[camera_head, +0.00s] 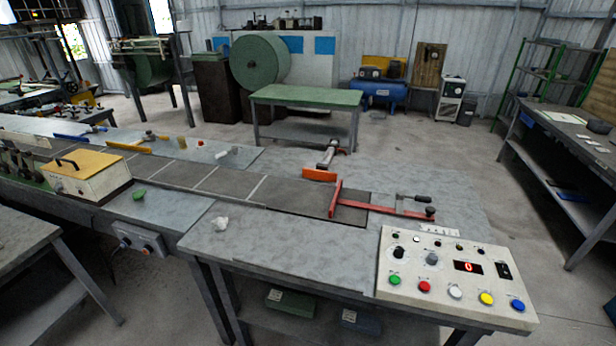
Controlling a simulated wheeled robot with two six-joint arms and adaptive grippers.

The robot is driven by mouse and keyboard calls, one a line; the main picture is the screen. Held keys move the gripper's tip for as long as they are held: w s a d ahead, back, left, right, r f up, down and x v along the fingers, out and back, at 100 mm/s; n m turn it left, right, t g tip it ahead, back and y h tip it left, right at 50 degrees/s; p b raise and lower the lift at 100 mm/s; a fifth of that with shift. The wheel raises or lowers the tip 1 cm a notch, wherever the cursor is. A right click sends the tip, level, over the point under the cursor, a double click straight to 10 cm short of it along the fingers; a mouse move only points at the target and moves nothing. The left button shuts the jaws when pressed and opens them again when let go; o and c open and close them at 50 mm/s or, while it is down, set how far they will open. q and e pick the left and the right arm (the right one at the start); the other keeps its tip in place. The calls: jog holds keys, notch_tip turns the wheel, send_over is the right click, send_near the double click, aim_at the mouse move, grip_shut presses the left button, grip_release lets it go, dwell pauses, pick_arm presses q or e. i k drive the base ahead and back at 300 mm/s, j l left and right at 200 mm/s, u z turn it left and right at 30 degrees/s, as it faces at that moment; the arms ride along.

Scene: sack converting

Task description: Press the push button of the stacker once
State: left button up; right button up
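A pale control panel (455,275) lies at the near right end of the long table. Its front row holds green (394,280), red (424,287), white (455,292), yellow (486,299) and blue (518,305) push buttons. Behind them are small knobs, a black switch (503,270) and a red display (468,267) reading 0. I cannot read the labels, so I cannot tell which button is the stacker's. A red frame (380,209) and an orange plate (319,175) on a grey mechanism stand at the belt's end. Neither of my grippers is in view.
A green knob (138,195) and a crumpled white piece (220,223) lie on the table's near side. A cream and yellow box (90,175) stands at left. A green-topped table (306,96) is behind. The grey surface left of the panel is mostly clear.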

aim_at(486, 299)
jog(key=z, duration=1.35)
